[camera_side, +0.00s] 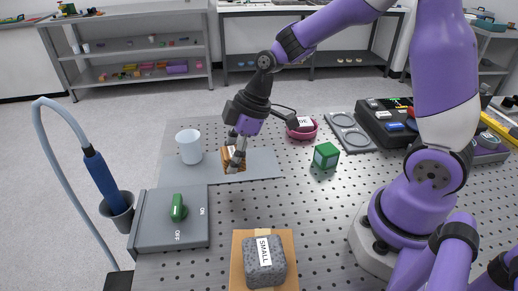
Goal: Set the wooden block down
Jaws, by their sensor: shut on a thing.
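A wooden block (229,165), warm brown with visible grain, is in my gripper (236,166) near the middle of the side view. The gripper points down and its fingers are shut on the block, partly covering it. The block is over or on the grey plate (262,163) that lies on the perforated table. I cannot tell whether its underside touches the plate.
A white cup (189,146) stands just left of the block. A green cube (326,155) and a pink bowl (303,128) are to the right. A switch box (170,219) and a grey block labelled SMALL (264,262) are in front. The table (310,205) between is clear.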

